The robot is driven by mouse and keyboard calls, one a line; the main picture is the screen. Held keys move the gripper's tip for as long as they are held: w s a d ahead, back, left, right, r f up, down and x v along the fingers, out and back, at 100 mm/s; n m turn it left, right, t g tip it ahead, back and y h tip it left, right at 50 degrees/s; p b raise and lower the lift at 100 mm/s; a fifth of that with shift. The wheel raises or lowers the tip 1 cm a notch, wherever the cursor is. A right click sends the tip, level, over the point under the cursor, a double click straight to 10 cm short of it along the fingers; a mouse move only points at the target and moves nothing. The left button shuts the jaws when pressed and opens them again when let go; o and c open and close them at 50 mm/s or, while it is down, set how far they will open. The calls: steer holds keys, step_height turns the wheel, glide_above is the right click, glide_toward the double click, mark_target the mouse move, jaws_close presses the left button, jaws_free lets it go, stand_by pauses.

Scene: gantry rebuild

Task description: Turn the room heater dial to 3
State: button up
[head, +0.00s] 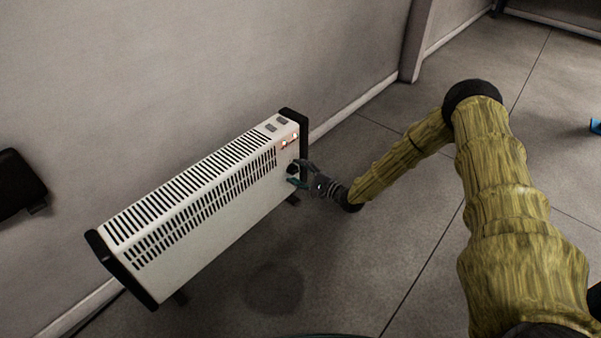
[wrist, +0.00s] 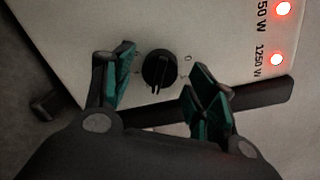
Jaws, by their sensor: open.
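The white room heater (head: 200,195) with black end caps stands on the floor along the wall. Its black dial (head: 292,168) is on the front face near the right end. In the wrist view the round dial (wrist: 159,70) shows up close with a raised grip bar, and small marks sit around it. The number it points to is too small to read. My gripper (head: 300,174) is at the dial; in the wrist view its green-padded fingers (wrist: 160,88) are open, one on each side of the dial, with gaps between them and it.
Two red lights (wrist: 281,34) glow beside wattage labels on the heater's panel. Two switches (head: 277,124) sit on the heater's top. A dark object (head: 20,184) is at the far left by the wall. The grey floor (head: 380,260) in front is clear.

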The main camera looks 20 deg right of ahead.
steer(key=shift+s+d, duration=0.1)
steer(key=shift+s, duration=0.05)
steer(key=v, duration=1.1)
steer(key=shift+s+d, duration=0.25)
steer(key=shift+s, duration=0.05)
steer(key=shift+a, duration=0.1)
steer(key=shift+w+a+f+n+t+h+b, duration=0.1)
steer(key=shift+w+a+n+t+h+b, duration=0.15)
steer(key=shift+w+a+n+b, duration=2.1)
steer(key=shift+w+d+f+n+t+h+p, duration=0.2)
steer(key=shift+w+n, duration=0.7)
steer(key=shift+n, duration=3.3)
steer(key=shift+w+a+n+t+h+b, duration=0.35)
steer(key=shift+w+a+n+b, duration=1.1)
steer(key=shift+n, duration=1.8)
steer(key=shift+w+d, duration=0.15)
steer(key=shift+d, duration=0.05)
steer(key=shift+c, duration=0.5)
